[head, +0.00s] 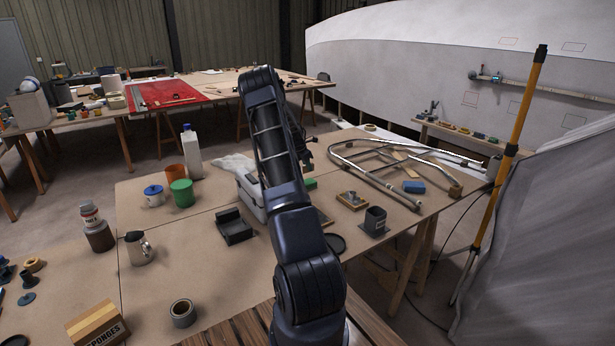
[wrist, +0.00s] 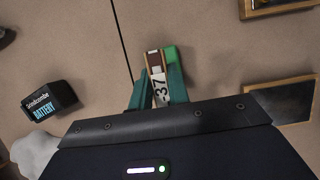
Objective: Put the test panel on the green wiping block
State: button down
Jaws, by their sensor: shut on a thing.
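In the wrist view my gripper (wrist: 158,88) has its two teal fingers shut on the test panel (wrist: 160,90), a narrow white and brown piece marked "-37". The green wiping block (wrist: 172,53) shows just beyond the panel's far right edge, partly hidden by it. I cannot tell whether the panel touches the block. In the head view a bit of the green block (head: 310,183) shows on the table right of my arm. My gripper (head: 306,150) is dark and small there; its fingers and the panel cannot be made out.
A black battery box (wrist: 48,98) lies left in the wrist view. A wood-framed dark plate (wrist: 285,100) lies right. In the head view a blue block (head: 414,187), a dark square cup (head: 375,220) and bent metal rails (head: 375,180) stand right on the table.

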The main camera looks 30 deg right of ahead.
aim_at(308, 181)
jog(key=shift+f, duration=2.7)
jog(key=shift+f, duration=0.1)
jog(key=c, duration=1.3)
grip_release()
jog(key=shift+c, duration=0.2)
